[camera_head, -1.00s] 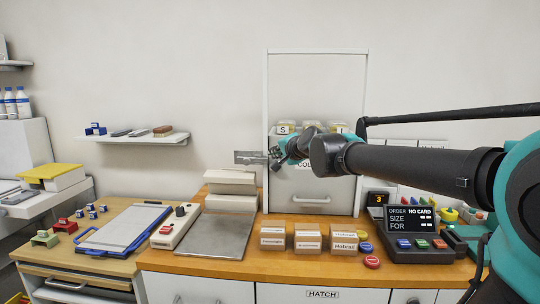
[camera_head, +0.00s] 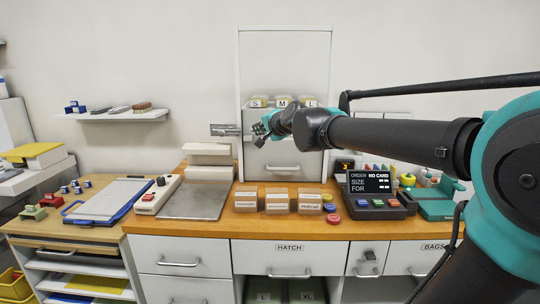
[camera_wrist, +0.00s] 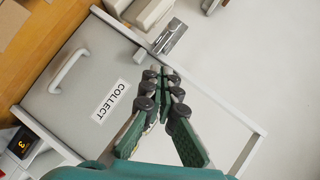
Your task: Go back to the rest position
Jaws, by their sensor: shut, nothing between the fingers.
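My gripper (camera_head: 261,134) is raised in front of the grey collect cabinet (camera_head: 284,166), above the wooden counter. In the wrist view my gripper (camera_wrist: 168,76) has its fingertips together with nothing between them. The cabinet front (camera_wrist: 72,108) with its "COLLECT" label lies behind the fingers in that view. In the head view my arm hides part of the cabinet's upper front and its label.
Bins marked S, M and L (camera_head: 284,101) sit on top of the cabinet. Small labelled boxes (camera_head: 277,200), an order terminal (camera_head: 372,190) and a metal plate (camera_head: 196,200) stand on the counter (camera_head: 300,228). A wall shelf (camera_head: 122,116) is at left.

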